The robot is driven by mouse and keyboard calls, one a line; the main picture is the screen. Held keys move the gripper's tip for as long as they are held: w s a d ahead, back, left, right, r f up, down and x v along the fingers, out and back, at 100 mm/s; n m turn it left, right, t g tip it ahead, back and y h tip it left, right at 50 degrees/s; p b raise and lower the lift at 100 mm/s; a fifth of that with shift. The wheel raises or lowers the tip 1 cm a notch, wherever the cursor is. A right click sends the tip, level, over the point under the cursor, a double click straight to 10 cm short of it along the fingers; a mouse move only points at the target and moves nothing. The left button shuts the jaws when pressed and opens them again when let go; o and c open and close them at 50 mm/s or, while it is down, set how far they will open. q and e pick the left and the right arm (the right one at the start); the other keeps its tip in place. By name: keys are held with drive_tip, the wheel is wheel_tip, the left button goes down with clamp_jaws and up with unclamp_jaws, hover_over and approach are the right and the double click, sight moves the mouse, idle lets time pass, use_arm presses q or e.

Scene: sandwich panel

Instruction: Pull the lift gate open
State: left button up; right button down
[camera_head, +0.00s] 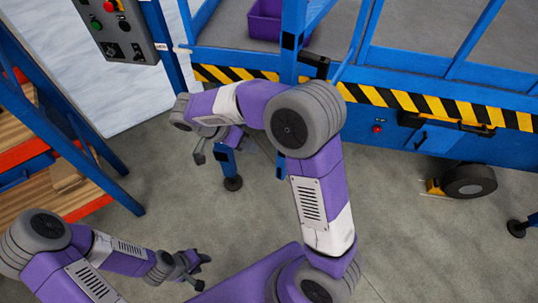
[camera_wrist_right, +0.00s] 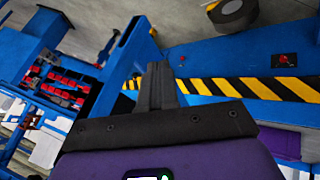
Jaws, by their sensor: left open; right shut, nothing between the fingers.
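The blue lift with its railing (camera_head: 368,30) fills the top right of the head view. A blue upright (camera_head: 291,55) with black fittings stands at its near side; I cannot tell exactly which bars form the gate. My right gripper (camera_wrist_right: 158,70) is shut and empty in the right wrist view. Its fingers show in front of the blue frame and beside a blue bar (camera_wrist_right: 122,62); whether they touch it is unclear. In the head view my right forearm reaches left, close to the lift's near edge. My left gripper (camera_head: 190,268) is open and empty, low over the floor.
A control box (camera_head: 118,28) with buttons hangs at the top left. A blue and orange shelf (camera_head: 50,150) stands at the left. A purple bin (camera_head: 265,20) sits on the lift platform. A black wheel (camera_head: 470,181) is at the right. Grey floor (camera_head: 410,240) is clear at lower right.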

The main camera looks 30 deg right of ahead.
use_arm(q)
drive_tip(key=shift+r+p, duration=0.25)
drive_tip(key=shift+p, duration=0.05)
use_arm(e)
drive_tip(key=s+d+f, duration=0.3)
drive_tip(key=s+d, duration=0.1)
drive_tip(key=shift+d, duration=0.1)
use_arm(q)
drive_tip(key=shift+f, duration=0.1)
use_arm(e)
drive_tip(key=shift+s+d+f, duration=0.1)
